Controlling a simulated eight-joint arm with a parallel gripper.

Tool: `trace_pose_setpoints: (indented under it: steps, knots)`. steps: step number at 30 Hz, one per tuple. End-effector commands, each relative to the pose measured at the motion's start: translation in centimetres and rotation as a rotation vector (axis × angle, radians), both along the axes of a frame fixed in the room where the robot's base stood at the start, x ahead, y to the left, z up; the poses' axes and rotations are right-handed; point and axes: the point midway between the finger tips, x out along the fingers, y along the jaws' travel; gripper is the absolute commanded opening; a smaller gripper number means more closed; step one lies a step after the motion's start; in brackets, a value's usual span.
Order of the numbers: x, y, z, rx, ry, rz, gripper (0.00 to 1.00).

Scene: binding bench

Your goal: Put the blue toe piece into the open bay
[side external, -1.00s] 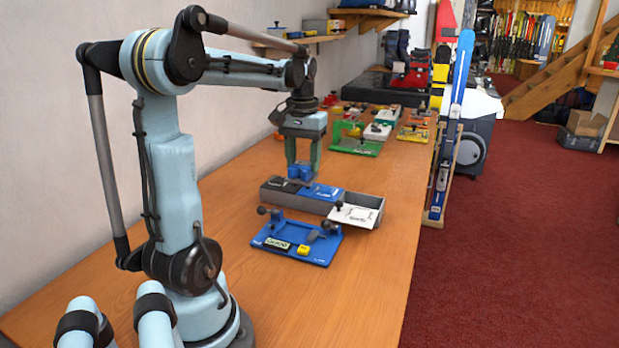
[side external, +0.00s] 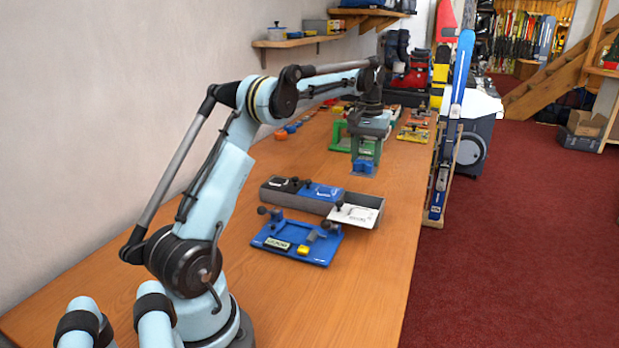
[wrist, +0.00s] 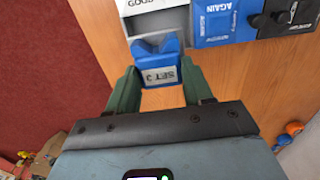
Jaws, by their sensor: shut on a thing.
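The blue toe piece (wrist: 157,70), with a "SET 3" label, is between the green fingers of my gripper (wrist: 160,88). In the side view my gripper (side external: 363,166) holds the blue piece (side external: 362,168) above the bench, behind and right of the grey tray (side external: 375,203). The tray's bays have a black lid (side external: 283,184), a blue lid (side external: 320,192) marked "AGAIN" in the wrist view (wrist: 218,18), and a white plate (side external: 352,216) at the right front. The white plate reads "GOOD" in the wrist view (wrist: 140,5).
A blue jig plate (side external: 318,257) with black knobs and a yellow block lies in front of the tray. Green, white and orange fixtures (side external: 412,133) stand farther back. A blue ski (side external: 459,85) stands past the bench's right edge. The bench's right foreground is clear.

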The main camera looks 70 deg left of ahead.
Motion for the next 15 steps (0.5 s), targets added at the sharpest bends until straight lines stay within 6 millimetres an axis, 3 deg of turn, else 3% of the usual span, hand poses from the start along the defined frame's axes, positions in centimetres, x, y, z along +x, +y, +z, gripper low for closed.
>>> trace_pose_setpoints:
  steps: [6, 15]
  knots:
    - [-0.1, 0.0, -2.6, 0.0, 0.0, -0.001, 0.24]
    - [-0.1, 0.0, -4.3, 0.0, 0.0, -0.001, 0.24]
